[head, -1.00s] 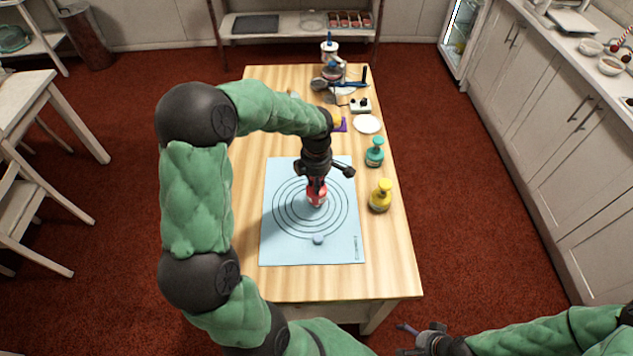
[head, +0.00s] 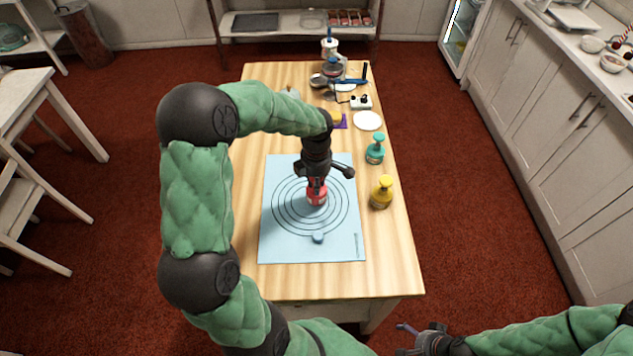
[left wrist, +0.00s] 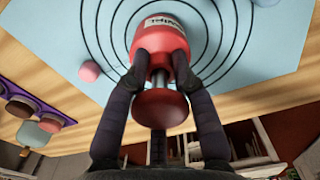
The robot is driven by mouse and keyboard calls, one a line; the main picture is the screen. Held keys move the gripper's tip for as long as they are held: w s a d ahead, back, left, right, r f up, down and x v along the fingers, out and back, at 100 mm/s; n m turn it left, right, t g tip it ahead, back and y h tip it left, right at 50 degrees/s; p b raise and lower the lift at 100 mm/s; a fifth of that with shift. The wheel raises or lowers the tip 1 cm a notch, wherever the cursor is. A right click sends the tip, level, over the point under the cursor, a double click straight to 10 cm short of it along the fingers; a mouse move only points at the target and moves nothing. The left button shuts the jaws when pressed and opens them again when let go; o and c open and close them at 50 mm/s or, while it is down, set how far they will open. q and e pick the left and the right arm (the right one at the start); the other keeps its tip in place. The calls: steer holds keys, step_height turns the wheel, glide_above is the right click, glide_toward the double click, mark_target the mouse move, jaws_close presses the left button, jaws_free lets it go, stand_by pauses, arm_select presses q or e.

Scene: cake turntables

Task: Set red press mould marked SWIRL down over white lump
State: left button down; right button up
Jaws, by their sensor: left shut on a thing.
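The red press mould (head: 317,197) stands upright over the middle of the ringed blue mat (head: 283,247). My left gripper (head: 316,186) is shut on its neck, below the round red knob (left wrist: 160,108), as the left wrist view shows. The mould (left wrist: 158,37) bears a white label whose lettering I cannot read surely. No white lump shows; anything under the mould is hidden. My right gripper (head: 412,337) is low at the picture's bottom, away from the table.
A bluish-grey lump (head: 318,237) lies on the mat's near side. A pink lump (left wrist: 89,71) shows in the left wrist view. Yellow (head: 381,192) and teal (head: 375,149) bottle-like things and a white plate (head: 367,121) stand along the right. The table's near strip is clear.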

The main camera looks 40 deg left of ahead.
arm_select(q)
steer(key=shift+f+b, duration=0.7)
steer(key=shift+f, duration=0.2)
steer(key=c, duration=1)
jaws_free()
steer(key=shift+o, duration=0.2)
steer(key=o, duration=0.3)
steer(key=shift+r+p, duration=2.1)
steer(key=shift+r, duration=1.4)
